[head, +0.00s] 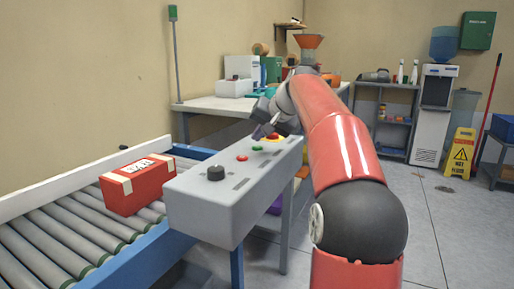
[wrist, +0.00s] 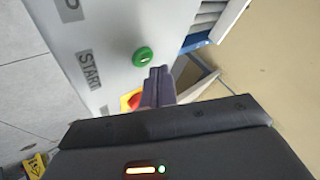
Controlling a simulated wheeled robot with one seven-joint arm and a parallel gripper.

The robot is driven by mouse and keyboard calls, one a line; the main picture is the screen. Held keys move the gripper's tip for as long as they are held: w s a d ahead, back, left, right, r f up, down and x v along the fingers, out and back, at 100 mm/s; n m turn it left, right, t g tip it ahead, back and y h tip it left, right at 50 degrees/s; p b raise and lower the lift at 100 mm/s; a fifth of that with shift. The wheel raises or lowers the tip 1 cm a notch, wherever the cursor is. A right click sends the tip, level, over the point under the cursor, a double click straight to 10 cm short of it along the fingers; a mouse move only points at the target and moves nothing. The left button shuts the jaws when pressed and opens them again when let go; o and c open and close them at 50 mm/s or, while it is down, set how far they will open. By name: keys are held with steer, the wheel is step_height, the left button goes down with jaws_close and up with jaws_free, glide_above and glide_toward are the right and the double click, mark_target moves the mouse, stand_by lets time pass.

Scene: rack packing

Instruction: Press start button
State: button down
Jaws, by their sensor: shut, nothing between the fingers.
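The grey control box (head: 205,205) stands beside the conveyor. On its top are a black knob (head: 216,173), a red button (head: 241,158) and the green start button (head: 256,148). In the wrist view, the green button (wrist: 143,56) sits beside a label (wrist: 89,70) reading START. A red button on a yellow base (wrist: 131,99) lies nearer, partly hidden by the fingers. My gripper (head: 262,128) is over the far end of the box. In the wrist view, its shut, empty fingertips (wrist: 158,72) appear just beside the green button; I cannot tell their height above the panel.
A roller conveyor (head: 45,235) runs on the left, with a red box (head: 137,184) on it. A white table (head: 225,104) with several items stands behind. A yellow wet-floor sign (head: 460,152) stands on the open floor at right.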

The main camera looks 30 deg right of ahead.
mark_target(259, 148)
steer(key=shift+f, duration=0.45)
steer(key=shift+f+b, duration=0.4)
steer(key=shift+b, duration=0.1)
stand_by(0.7)
steer(key=shift+r, duration=0.1)
steer(key=shift+r+p, duration=0.7)
steer(key=shift+p, duration=0.15)
step_height(259, 148, up, 3)
steer(key=p, duration=0.3)
steer(key=shift+r, duration=0.1)
steer(key=shift+r+p, duration=0.4)
steer(key=shift+r, duration=0.55)
